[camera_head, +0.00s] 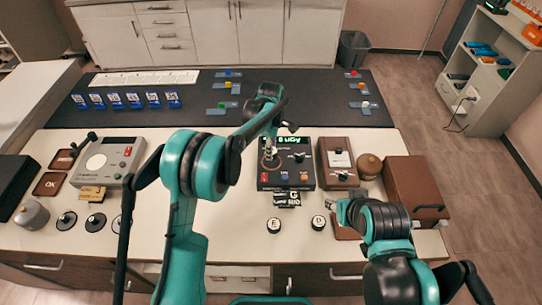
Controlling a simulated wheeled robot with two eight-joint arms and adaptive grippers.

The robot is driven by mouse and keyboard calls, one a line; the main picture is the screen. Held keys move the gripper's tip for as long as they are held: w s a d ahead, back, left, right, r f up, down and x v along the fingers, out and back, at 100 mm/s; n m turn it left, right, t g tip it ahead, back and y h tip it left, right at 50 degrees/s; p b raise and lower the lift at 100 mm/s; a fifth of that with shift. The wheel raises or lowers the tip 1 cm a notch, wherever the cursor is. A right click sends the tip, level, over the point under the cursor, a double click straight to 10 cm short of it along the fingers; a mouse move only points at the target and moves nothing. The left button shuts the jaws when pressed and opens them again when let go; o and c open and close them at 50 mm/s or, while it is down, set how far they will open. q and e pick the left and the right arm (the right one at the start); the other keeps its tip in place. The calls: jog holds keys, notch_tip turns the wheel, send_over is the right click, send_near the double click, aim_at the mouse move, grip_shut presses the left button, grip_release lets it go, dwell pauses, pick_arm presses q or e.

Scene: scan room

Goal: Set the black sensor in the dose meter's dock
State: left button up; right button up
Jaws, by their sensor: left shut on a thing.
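The dose meter (302,172) is a black box with a lit green display, coloured buttons and a knob, near the middle of the light bench. My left gripper (269,152) reaches down over the left part of the meter's face and is shut on a small dark thing, apparently the black sensor (270,162). I cannot tell whether the sensor touches the dock, which the gripper partly hides. My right gripper (343,211) is low at the right, over the front of the bench near a brown pad. Its fingers are too small to read.
A brown panel (337,160) and a brown box (416,185) stand right of the meter. A grey console (108,160) and dark round discs (96,222) are at the left. Two round lettered buttons (274,225) lie in front. A black mat (300,100) with blue tags runs behind.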

pick_arm(q)
notch_tip(320, 180, down, 4)
jog(key=shift+r+b, duration=0.1)
jog(key=shift+b, duration=0.4)
jog(key=shift+r, duration=0.1)
jog(key=o, duration=1.2)
jog(key=shift+f, duration=0.2)
jog(key=shift+r, duration=0.6)
notch_tip(320, 180, up, 11)
jog(key=p, duration=0.2)
jog(key=shift+s+r+p, duration=0.1)
jog(key=shift+r+p, duration=0.1)
jog(key=shift+p, duration=0.15)
